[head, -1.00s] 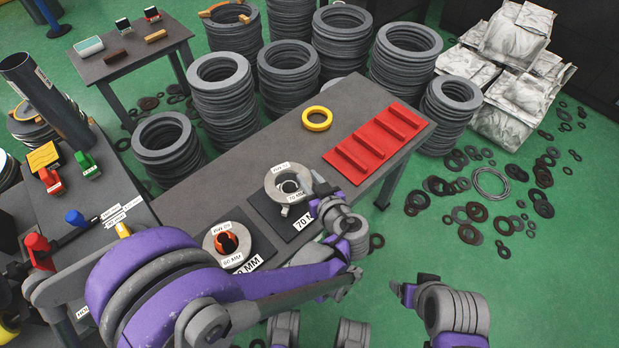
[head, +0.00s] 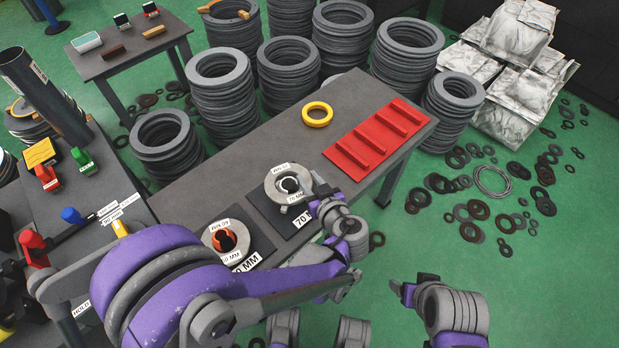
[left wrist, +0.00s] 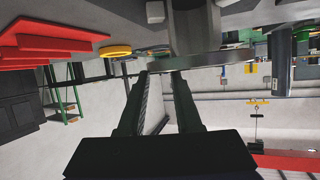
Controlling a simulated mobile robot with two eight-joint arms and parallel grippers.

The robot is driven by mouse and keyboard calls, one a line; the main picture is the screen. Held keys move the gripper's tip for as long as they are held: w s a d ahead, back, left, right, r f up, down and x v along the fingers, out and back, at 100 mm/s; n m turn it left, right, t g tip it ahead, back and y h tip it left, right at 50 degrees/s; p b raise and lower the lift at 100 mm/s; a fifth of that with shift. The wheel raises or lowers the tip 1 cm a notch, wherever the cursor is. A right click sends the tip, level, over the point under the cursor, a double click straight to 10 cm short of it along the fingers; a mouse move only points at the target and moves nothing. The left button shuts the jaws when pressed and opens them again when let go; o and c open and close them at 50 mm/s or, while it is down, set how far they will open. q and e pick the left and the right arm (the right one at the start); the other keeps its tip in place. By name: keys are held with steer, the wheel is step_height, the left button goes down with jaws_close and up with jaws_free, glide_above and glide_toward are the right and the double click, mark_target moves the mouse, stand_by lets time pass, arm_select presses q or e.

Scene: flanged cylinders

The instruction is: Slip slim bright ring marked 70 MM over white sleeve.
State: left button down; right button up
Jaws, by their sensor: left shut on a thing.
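The slim bright ring (head: 272,188) shows as a pale disc with a 70 MM tag, above the dark 70 MM plate on the table. In the left wrist view it is a thin shiny band (left wrist: 225,63). My left gripper (head: 316,192) is shut on its near right edge; its fingers also show in the left wrist view (left wrist: 160,76). A grey-looking upright cylinder (left wrist: 195,28), likely the white sleeve in shadow, meets the ring there. In the head view the ring's opening lies over it. I cannot tell how far the ring is around it. My right gripper (head: 403,291) is off the table.
A similar 60 MM set with an orange middle (head: 226,240) stands close on the left. A yellow ring (head: 317,114) and a red ribbed rack (head: 376,138) lie farther back on the table (head: 235,165). Stacks of grey rings stand behind it.

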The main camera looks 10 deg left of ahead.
arm_select(q)
steer(key=shift+f, duration=0.3)
steer(key=c, duration=0.5)
jaws_free()
steer(key=p+v, duration=0.2)
steer(key=v, duration=0.9)
steer(key=shift+f, duration=0.1)
steer(key=shift+w, duration=0.1)
